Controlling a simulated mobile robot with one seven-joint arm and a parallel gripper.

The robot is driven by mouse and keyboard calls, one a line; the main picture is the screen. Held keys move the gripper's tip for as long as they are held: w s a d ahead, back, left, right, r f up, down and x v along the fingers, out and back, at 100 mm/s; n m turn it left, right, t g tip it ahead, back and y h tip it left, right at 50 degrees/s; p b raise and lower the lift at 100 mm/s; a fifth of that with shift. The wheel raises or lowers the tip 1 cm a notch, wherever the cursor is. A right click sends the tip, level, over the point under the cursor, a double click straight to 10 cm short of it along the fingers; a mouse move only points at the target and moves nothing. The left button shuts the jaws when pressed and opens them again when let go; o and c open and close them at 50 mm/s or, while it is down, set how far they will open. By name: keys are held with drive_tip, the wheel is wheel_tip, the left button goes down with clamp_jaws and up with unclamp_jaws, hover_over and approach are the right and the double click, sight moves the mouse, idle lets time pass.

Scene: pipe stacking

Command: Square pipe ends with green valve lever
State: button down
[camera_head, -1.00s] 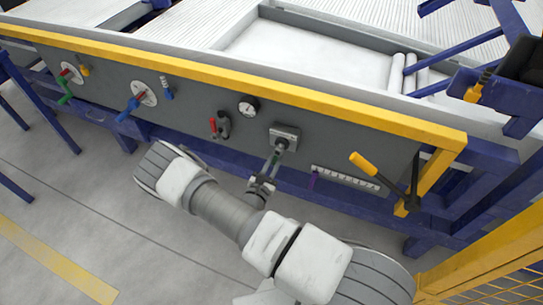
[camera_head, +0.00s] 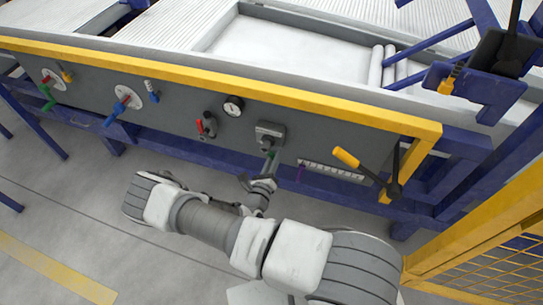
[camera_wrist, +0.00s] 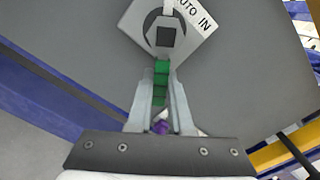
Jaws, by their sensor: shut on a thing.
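The green valve lever (camera_wrist: 161,82) hangs down from a grey square plate (camera_wrist: 165,30) marked "...UTO IN" in the wrist view. My gripper (camera_wrist: 161,85) is shut on this lever, with one grey finger on each side of it. A small purple part (camera_wrist: 160,127) shows lower down between the fingers; I cannot tell what it belongs to. In the head view my gripper (camera_head: 270,157) is at the square-plated valve (camera_head: 269,132) on the grey panel, and only a bit of green shows there.
Along the panel are a gauge (camera_head: 233,106), a red lever (camera_head: 207,126), a blue lever (camera_head: 118,110) and another green lever (camera_head: 47,99). A yellow-handled lever (camera_head: 347,158) and a white scale (camera_head: 335,171) are to the right. A yellow mesh fence (camera_head: 500,265) stands at lower right.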

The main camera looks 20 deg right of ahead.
drive_tip(key=shift+s+d+n, duration=0.15)
drive_tip(key=shift+n, duration=0.25)
idle(0.3)
drive_tip(key=c, duration=0.8)
unclamp_jaws()
drive_tip(key=shift+r, duration=0.1)
